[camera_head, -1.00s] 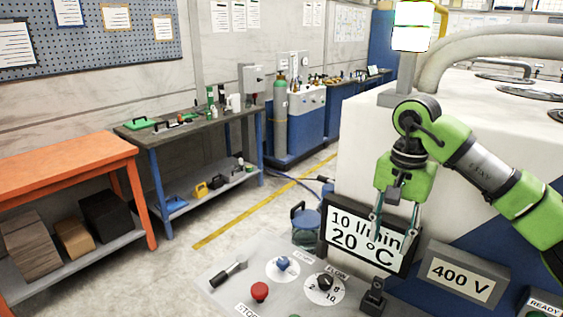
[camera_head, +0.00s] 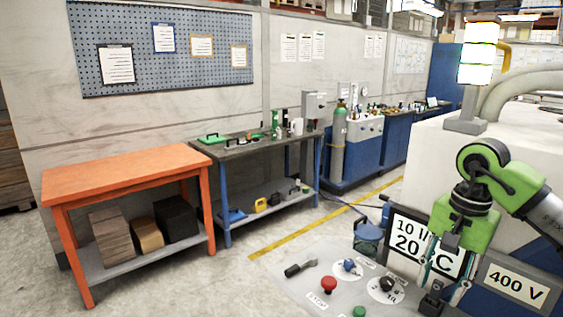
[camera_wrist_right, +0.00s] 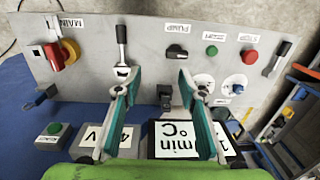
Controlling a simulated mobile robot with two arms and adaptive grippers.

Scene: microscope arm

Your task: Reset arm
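My right gripper (camera_head: 443,290) points down in front of the display panel in the head view, with its two fingers apart and nothing seen between them. In the right wrist view the open fingers (camera_wrist_right: 157,83) spread over the control panel (camera_wrist_right: 150,30). A small black clamp-like part (camera_wrist_right: 165,95) shows between and beyond them; it also shows below the gripper in the head view (camera_head: 431,304). I cannot tell whether a finger touches it. The microscope arm the task might mean is not identifiable. My left gripper is not in view.
The panel carries a red button (camera_head: 328,285), a blue knob (camera_head: 349,265), a black dial (camera_head: 386,284) and a lever (camera_head: 301,268). A display (camera_head: 408,228) and a 400 V box (camera_head: 517,284) stand behind.

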